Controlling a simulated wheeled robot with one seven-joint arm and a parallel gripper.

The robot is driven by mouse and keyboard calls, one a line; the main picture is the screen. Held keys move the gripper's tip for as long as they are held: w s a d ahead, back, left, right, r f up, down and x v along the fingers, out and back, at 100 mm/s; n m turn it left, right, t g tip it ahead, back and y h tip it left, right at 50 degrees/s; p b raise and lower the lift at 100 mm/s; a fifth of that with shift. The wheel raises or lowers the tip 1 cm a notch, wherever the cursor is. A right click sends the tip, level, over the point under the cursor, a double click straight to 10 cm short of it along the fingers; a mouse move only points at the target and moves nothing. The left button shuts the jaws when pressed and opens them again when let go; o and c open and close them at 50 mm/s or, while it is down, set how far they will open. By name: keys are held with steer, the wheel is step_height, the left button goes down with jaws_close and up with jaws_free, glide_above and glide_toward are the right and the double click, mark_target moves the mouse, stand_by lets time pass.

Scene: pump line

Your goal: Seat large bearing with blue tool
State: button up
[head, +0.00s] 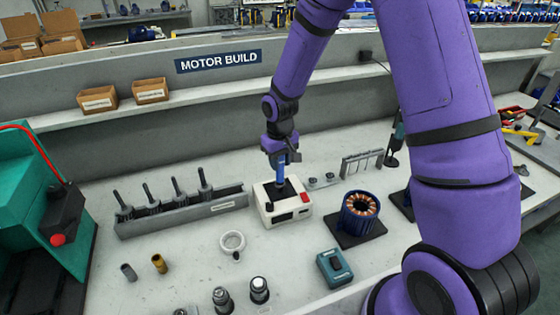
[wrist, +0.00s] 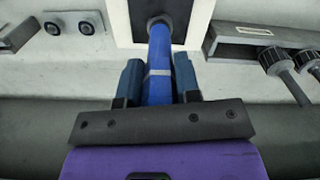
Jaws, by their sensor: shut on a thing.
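My gripper (head: 281,158) is shut on a blue tool (head: 281,177), a straight rod held upright above the white box (head: 270,210) with a black top and a red button. In the wrist view the blue tool (wrist: 159,80) lies between the two fingers, with a light band around it. Its far end meets a dark grey round collar (wrist: 160,22) over the black top of the box. I cannot tell whether it touches the black top. Two small round parts (wrist: 70,27) on a light plate look like bearings; I cannot tell which is the large bearing.
A grey rack (head: 180,216) with several dark-handled tools stands left of the box. A blue motor housing with copper windings (head: 361,212) sits on a black mat to the right. A white ring (head: 232,242), a teal box (head: 334,268) and loose cylinders lie in front. A green machine (head: 30,200) stands left.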

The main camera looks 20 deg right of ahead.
steer(key=shift+r, duration=1.95)
step_height(320, 180, up, 11)
stand_by(0.8)
stand_by(0.3)
